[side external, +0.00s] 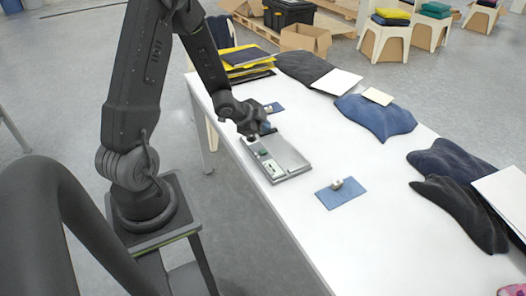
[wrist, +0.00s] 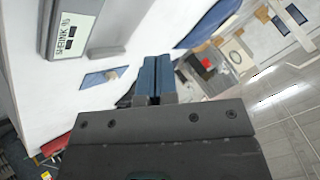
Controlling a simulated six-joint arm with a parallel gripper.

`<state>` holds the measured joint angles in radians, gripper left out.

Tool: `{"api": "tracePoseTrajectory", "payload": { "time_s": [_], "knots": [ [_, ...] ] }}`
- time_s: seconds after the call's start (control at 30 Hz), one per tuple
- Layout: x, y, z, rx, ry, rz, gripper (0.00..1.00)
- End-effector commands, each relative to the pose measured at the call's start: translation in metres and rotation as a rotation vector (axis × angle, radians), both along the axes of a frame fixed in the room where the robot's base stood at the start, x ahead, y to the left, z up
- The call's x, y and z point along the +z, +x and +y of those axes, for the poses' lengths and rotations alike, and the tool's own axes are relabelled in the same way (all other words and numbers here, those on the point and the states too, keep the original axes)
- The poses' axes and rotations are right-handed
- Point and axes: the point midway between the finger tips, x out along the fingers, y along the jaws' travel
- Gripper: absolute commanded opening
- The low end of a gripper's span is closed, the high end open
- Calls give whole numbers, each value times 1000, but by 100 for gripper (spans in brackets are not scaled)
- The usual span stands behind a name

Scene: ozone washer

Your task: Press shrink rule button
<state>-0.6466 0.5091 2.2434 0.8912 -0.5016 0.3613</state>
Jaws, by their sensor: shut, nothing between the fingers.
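A flat grey control box (side external: 288,158) lies on the white table near its left edge. Its light label strip carries a green patch (side external: 264,152) and small dark marks. In the wrist view the box (wrist: 112,22) is at the top left, cut by the frame edge, and its label (wrist: 76,30) reads "SHRINK %". I cannot make out the button itself. My gripper (side external: 251,137) is just above the box's far left end in the side view. Whether it touches is unclear. In the wrist view my gripper's blue fingers (wrist: 157,68) are closed together and empty, beside the box.
Blue cloth swatches with small pale objects lie on both sides of the box, one nearer (side external: 338,193). Folded dark and blue garments (side external: 376,118) line the table's right side. A yellow and black stack (side external: 245,62) stands at the far end. The table's near middle is clear.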

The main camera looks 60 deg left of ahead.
Motion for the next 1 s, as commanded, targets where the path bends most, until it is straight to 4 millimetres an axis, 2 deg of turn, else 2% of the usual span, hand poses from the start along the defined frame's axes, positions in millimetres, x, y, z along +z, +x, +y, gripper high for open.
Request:
{"api": "tracePoseTrajectory", "payload": {
  "time_s": [0.3, 0.5, 1.0],
  "knots": [
    [-46, -1, 0, 3, -3, 4, 0],
    [-63, 0, 0, 1, -2, 2, 0],
    [-69, 0, 0, 1, 1, -1, 0]
  ]
}}
